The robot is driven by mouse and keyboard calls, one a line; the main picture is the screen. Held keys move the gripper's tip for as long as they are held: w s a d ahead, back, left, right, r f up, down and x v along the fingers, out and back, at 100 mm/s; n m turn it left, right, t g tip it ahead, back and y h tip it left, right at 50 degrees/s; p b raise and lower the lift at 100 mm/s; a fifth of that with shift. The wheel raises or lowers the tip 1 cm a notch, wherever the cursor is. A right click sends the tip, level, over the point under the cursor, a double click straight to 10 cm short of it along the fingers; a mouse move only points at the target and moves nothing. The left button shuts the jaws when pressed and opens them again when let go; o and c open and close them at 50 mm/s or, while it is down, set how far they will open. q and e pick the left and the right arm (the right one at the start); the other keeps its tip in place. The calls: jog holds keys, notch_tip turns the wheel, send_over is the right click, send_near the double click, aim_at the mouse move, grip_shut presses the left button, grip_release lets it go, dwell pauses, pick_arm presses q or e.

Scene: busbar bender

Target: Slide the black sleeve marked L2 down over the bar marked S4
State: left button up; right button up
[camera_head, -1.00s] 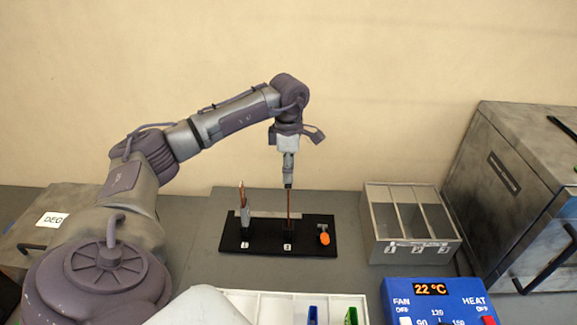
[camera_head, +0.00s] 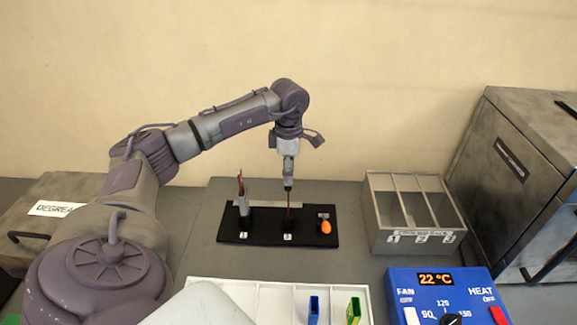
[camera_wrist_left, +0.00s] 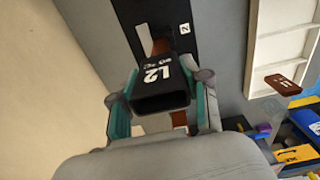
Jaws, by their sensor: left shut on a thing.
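My left gripper (camera_head: 288,184) is shut on the black sleeve marked L2 (camera_wrist_left: 160,86). In the left wrist view the sleeve sits between the two teal finger pads, its near open end toward the camera. A copper-brown bar (camera_head: 288,200) stands upright at position 2 of the black base (camera_head: 262,240). The gripper and sleeve are directly above it or around its upper part; the head view is too small to tell. In the left wrist view part of the bar (camera_wrist_left: 160,47) shows past the sleeve's far end. I cannot read S4 on it. My right gripper is out of view.
A grey holder with another brown bar (camera_head: 240,184) stands at position 1, left of the gripper. An orange knob (camera_head: 325,227) is on the right. A grey rack (camera_head: 410,240), blue heater panel (camera_head: 440,285) and white tray (camera_head: 265,300) surround the base.

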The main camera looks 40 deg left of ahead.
pick_arm(q)
jog(key=o, duration=1.4)
jog(key=shift+r, duration=0.1)
jog(key=shift+r+p, duration=2.8)
jog(key=shift+r, duration=1.1)
jog(key=shift+f, duration=0.1)
